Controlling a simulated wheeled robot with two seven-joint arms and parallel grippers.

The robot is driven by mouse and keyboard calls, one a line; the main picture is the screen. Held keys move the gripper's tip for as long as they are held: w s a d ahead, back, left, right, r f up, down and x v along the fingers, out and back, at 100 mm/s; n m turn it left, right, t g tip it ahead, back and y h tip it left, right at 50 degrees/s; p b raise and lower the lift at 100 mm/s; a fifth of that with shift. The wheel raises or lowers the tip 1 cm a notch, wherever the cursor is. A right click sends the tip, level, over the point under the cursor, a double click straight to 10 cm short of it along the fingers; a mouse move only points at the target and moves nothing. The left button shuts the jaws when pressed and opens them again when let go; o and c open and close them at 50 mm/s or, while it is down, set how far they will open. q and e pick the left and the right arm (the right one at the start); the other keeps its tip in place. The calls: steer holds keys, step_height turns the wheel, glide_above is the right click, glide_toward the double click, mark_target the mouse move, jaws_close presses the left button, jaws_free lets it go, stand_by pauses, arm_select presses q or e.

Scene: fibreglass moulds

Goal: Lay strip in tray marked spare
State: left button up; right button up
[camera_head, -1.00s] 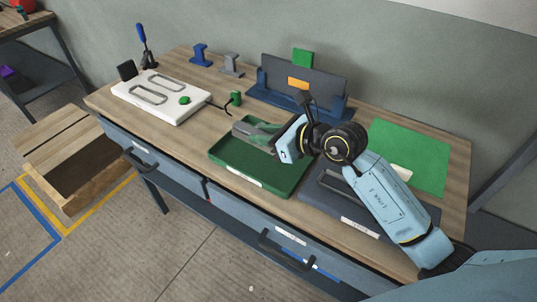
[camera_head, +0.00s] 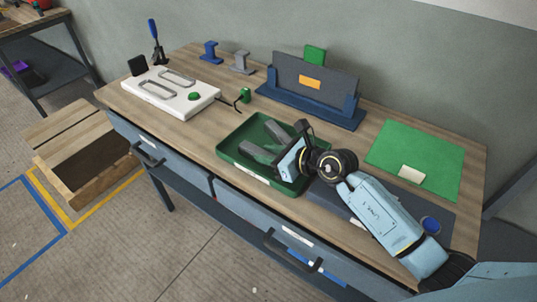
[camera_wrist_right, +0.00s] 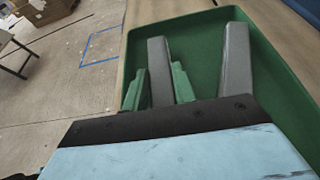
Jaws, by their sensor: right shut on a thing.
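A green tray (camera_head: 229,155) stands at the table's front, with a white label (camera_head: 252,175) too small to read. My right gripper (camera_wrist_right: 158,88) has green stepped fingers, one on each side of a grey strip (camera_wrist_right: 160,62), and is shut on it. In the head view this strip (camera_head: 258,153) is within the tray's outline; I cannot tell whether it touches the floor. A second grey bar (camera_wrist_right: 237,58) is beside it in the tray, apart from the fingers; it also shows in the head view (camera_head: 277,131). My wrist hides the near ends. My left gripper is not in view.
A dark tray (camera_head: 322,199) is right of the green one, partly behind my arm. A green mat (camera_head: 430,150) with a pale block (camera_head: 411,174) lies at right. A blue rack (camera_head: 310,107) stands behind. A white mould (camera_head: 165,94) is at left.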

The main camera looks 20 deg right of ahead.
steer(key=shift+r, duration=0.1)
steer(key=o, duration=1)
steer(key=shift+o, duration=0.2)
steer(key=shift+s+d+r, duration=0.1)
steer(key=p+v, duration=0.1)
steer(key=v, duration=1)
steer(key=shift+s+d+r, duration=0.2)
steer(key=shift+s, duration=0.05)
